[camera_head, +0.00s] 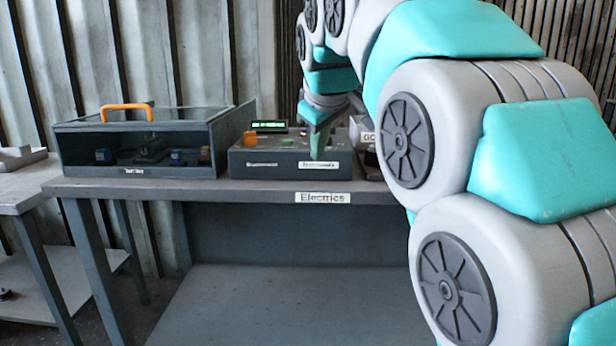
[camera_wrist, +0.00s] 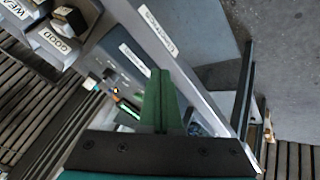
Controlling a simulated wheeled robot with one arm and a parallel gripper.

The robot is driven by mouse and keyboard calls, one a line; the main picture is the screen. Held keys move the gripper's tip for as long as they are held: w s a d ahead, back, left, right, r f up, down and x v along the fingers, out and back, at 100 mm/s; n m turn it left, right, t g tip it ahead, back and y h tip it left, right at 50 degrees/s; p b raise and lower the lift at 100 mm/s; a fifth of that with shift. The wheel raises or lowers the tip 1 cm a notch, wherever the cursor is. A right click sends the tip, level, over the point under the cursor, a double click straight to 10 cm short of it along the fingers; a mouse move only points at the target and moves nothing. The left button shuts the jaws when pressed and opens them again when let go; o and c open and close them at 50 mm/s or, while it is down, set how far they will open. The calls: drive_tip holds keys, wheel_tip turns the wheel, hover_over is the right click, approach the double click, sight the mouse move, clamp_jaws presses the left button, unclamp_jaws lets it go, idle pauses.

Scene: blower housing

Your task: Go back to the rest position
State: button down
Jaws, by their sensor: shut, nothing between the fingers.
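My gripper (camera_head: 319,142) is shut and empty. In the head view its green fingers point down just above or in front of the control box (camera_head: 265,163) on the bench; whether they touch it I cannot tell. In the wrist view the closed green fingers (camera_wrist: 161,100) stand in the middle, with the control box (camera_wrist: 125,75) beyond and to their left. The box has an orange part, a green part and a small lit display on top.
The bench (camera_head: 240,188) is labelled Electrics. A dark case (camera_head: 140,172) with an orange handle stands left of the control box. Boxes labelled GOOD (camera_wrist: 58,42) and WEAK sit on the other side. A lower side table (camera_head: 20,200) stands at the far left.

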drive_tip(key=s+d+f+m+g, duration=0.3)
drive_tip(key=s+d+f, duration=0.1)
drive_tip(key=s+f, duration=0.7)
drive_tip(key=s+d+f+m+g, duration=0.3)
drive_tip(key=s+d+f, duration=0.1)
drive_tip(key=s+f, duration=0.8)
drive_tip(key=s+d+f+m+g, duration=0.3)
drive_tip(key=s+d+f, duration=0.2)
drive_tip(key=s+f, duration=0.7)
drive_tip(key=s, duration=0.2)
drive_tip(key=shift+s+f+h, duration=0.25)
drive_tip(key=shift+s+h, duration=0.1)
drive_tip(key=shift+h, duration=0.05)
drive_tip(key=c, duration=1.6)
unclamp_jaws()
